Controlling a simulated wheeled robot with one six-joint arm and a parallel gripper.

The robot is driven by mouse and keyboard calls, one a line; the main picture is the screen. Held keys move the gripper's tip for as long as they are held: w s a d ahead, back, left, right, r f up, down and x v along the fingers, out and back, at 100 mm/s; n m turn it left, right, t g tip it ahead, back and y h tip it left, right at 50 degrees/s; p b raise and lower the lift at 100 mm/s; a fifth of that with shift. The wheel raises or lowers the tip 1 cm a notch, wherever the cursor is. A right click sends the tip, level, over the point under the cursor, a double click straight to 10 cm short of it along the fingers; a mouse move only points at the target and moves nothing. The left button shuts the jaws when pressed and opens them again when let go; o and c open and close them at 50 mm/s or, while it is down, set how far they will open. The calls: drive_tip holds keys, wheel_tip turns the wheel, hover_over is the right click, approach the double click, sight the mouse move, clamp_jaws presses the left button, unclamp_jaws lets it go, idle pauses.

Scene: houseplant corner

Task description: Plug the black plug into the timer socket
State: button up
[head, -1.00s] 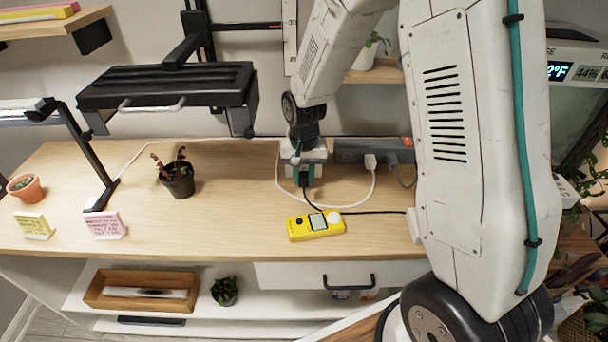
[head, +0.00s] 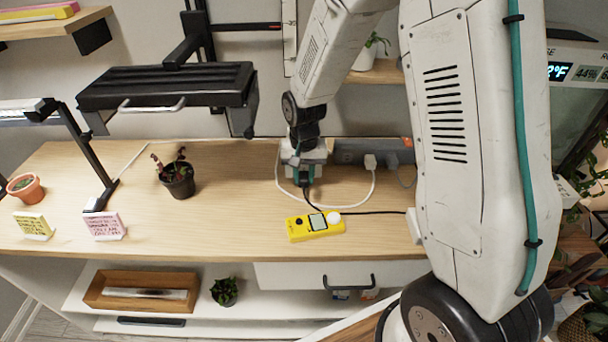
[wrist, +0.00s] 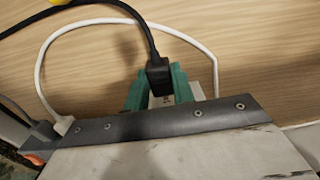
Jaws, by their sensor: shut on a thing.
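The black plug (wrist: 158,75) sits between the teal fingers of my gripper (wrist: 160,85), which is shut on it. Its black cord runs up and away in the wrist view. A pale block (wrist: 198,91), perhaps the timer socket, shows just beside and behind the fingers. A bit of white surface also shows between them. The fingers and plug cover most of this spot, so I cannot tell whether the prongs are in the socket. In the head view my gripper (head: 305,176) is low over the wooden bench, at the left end of the dark power strip (head: 352,152).
A white plug (head: 370,161) with a looping white cord is in the power strip. A potted plant (head: 178,180) stands to the left under a black lamp (head: 168,85). The bench between plant and meter is clear.

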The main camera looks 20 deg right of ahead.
drive_tip(key=shift+w+d, duration=0.25)
drive_tip(key=shift+w, duration=0.4)
idle(0.3)
drive_tip(key=o, duration=1.1)
wheel_tip(320, 180, up, 8)
drive_tip(key=shift+f, duration=0.1)
drive_tip(key=s+r+n, duration=0.1)
drive_tip(key=s+r, duration=0.4)
drive_tip(key=s, duration=0.5)
drive_tip(key=s+d+r+n, duration=0.1)
drive_tip(key=s+r+n, duration=0.1)
drive_tip(key=s+r, duration=0.4)
drive_tip(key=s+r+n+t, duration=0.1)
drive_tip(key=s+r, duration=0.5)
drive_tip(key=s, duration=0.7)
drive_tip(key=shift+s+d, duration=0.3)
drive_tip(key=shift+s, duration=0.1)
